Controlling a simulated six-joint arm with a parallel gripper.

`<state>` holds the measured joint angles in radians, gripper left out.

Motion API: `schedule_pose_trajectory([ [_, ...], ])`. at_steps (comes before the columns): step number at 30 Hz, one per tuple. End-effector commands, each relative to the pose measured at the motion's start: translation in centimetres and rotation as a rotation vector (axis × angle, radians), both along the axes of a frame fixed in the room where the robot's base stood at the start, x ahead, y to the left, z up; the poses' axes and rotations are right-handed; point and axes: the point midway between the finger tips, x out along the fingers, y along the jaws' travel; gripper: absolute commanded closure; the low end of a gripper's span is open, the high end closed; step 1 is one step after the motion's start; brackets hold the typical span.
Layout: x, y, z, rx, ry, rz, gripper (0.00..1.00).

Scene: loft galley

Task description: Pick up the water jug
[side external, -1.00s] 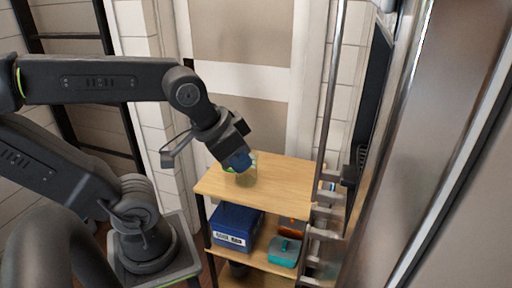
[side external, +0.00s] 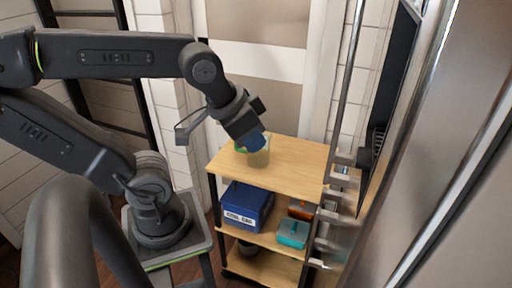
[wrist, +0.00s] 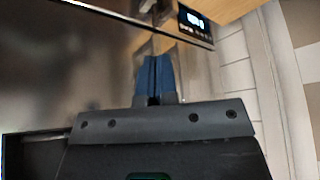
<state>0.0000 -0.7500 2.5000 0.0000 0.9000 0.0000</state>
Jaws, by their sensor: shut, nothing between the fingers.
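The jug is not clear there.
The cart's wooden top (side external: 295,160) is clear right of the jug. A blue box (side external: 246,204) and a teal container (side external: 292,233) sit on the shelf below. A metal rail (side external: 347,90) and a large steel surface (side external: 450,150) stand close on the right.

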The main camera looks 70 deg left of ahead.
Motion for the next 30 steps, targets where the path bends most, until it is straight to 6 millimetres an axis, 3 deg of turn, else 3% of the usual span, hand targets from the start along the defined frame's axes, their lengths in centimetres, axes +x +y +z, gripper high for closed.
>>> schedule_pose_trajectory([
  [6, 0.0, 0.0, 0.0, 0.0, 0.0, 0.0, 0.99],
  [20, 0.0, 0.0, 0.0, 0.0, 0.0, 0.0, 0.55],
  [27, 0.0, 0.1, -0.1, 0.003, 0.005, 0.001, 0.54],
  [30, 0.0, 0.8, -1.2, 0.046, 0.064, 0.004, 0.54],
])
